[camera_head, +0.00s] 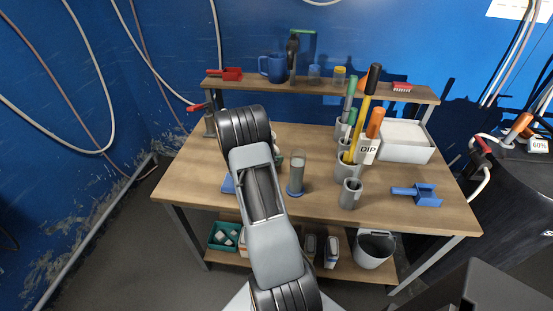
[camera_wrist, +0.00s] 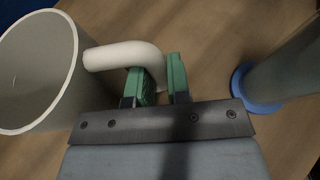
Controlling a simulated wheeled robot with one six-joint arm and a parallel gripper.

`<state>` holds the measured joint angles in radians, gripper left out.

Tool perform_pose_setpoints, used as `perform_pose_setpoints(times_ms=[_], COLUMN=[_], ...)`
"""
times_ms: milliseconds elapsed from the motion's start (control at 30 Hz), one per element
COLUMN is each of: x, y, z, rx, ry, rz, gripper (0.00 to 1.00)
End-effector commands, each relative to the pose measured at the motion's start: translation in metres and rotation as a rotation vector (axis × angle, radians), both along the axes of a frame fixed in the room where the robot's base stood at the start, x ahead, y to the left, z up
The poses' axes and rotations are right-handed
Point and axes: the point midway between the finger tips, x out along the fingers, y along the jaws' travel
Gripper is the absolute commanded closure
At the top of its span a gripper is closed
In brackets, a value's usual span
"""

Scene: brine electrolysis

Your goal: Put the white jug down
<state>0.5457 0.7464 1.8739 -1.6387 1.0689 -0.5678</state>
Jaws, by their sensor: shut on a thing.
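The white jug's open round mouth and handle (camera_wrist: 118,56) fill the left of the wrist view. My gripper (camera_wrist: 158,84) has green fingertips, one on either side of the handle's end, and is shut on it. The jug leans in the picture, and I cannot tell whether its base touches the wooden table (camera_head: 420,210). In the head view my arm hides the jug and most of the gripper.
A clear cylinder with a blue base (camera_head: 296,175) stands close by; the base also shows in the wrist view (camera_wrist: 255,88).

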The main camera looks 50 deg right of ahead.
Motion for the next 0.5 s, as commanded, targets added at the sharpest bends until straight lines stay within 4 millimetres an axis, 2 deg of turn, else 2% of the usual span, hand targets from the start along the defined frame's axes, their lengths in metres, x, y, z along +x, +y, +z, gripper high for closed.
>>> perform_pose_setpoints(times_ms=[33, 300, 500], x=[-0.0001, -0.0001, -0.0001], y=[0.0000, -0.0001, 0.0001], z=[-0.0013, -0.0006, -0.0001], rx=[0.000, 0.000, 0.000], ry=[0.000, 0.000, 0.000], rz=[0.000, 0.000, 0.000], gripper=[0.81, 0.57, 0.57])
